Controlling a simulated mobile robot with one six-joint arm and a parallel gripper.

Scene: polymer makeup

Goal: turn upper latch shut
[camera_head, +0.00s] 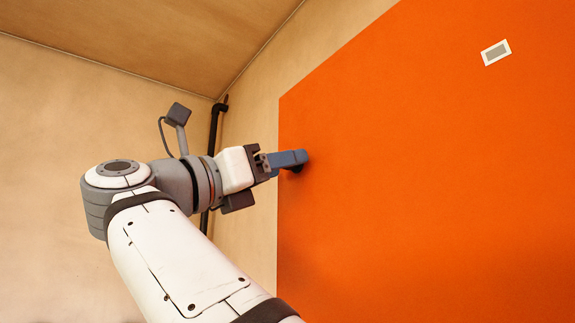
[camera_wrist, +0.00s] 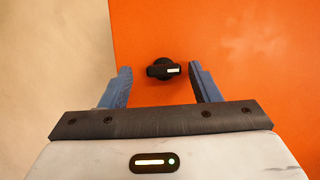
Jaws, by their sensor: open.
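The upper latch (camera_wrist: 160,70) is a small black turn handle with a round base and a white mark on its right part. It sits on the orange panel (camera_wrist: 250,60) near its left edge, and its handle lies about level in the wrist view. My gripper (camera_wrist: 162,84) is open, with one blue finger on each side of the latch and gaps between. In the head view my gripper (camera_head: 290,160) reaches the left edge of the orange panel. There a small dark part of the latch (camera_head: 297,169) shows below the fingers; the rest is hidden.
A white-framed grey label (camera_head: 496,52) is on the panel at upper right. A black vertical pipe (camera_head: 214,140) runs in the wall corner behind my arm. The beige wall (camera_wrist: 60,60) lies left of the panel. The panel's middle is bare.

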